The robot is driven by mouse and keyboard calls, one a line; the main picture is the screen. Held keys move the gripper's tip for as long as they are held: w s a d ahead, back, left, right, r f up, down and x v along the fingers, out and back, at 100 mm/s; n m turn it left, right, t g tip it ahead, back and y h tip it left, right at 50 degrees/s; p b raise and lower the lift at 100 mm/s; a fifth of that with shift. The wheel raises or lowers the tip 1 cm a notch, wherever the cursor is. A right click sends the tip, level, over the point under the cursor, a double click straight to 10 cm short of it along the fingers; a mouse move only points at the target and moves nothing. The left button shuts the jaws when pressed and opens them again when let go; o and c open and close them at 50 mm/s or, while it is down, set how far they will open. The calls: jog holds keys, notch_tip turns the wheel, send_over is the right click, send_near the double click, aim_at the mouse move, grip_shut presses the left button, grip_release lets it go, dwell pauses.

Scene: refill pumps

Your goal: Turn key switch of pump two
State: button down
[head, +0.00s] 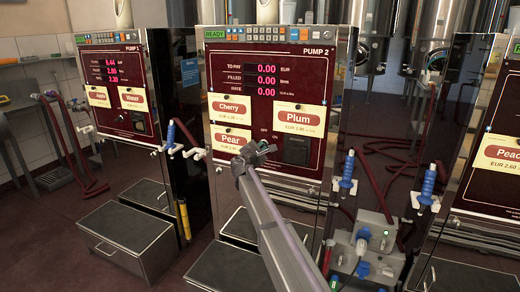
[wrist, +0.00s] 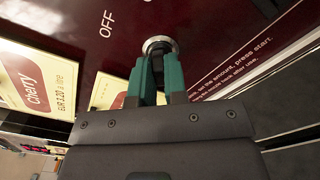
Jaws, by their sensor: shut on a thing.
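Pump two (head: 265,52) stands in the middle of the head view, with a dark red front and a screen of red zeros. Its key switch shows in the wrist view as a round silver ring (wrist: 158,43) beside the white OFF label (wrist: 106,23). My gripper (head: 262,148) reaches the pump front by the OFF and ON labels. In the wrist view its teal fingers (wrist: 160,72) point straight at the ring and are shut on the key, which they mostly hide. I cannot tell which way the key is turned.
Product cards for Cherry (head: 230,108), Plum (head: 298,117) and Pear (head: 231,139) are on the panel close to my gripper. A dark square slot unit (head: 297,150) is just right. Pump one (head: 118,85) stands left. A grey box with plugs (head: 365,245) stands front right.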

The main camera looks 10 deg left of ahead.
jog(key=shift+m, duration=1.1)
jog(key=c, duration=1.2)
grip_release()
jog(key=shift+o, duration=0.2)
jog(key=v, duration=1.1)
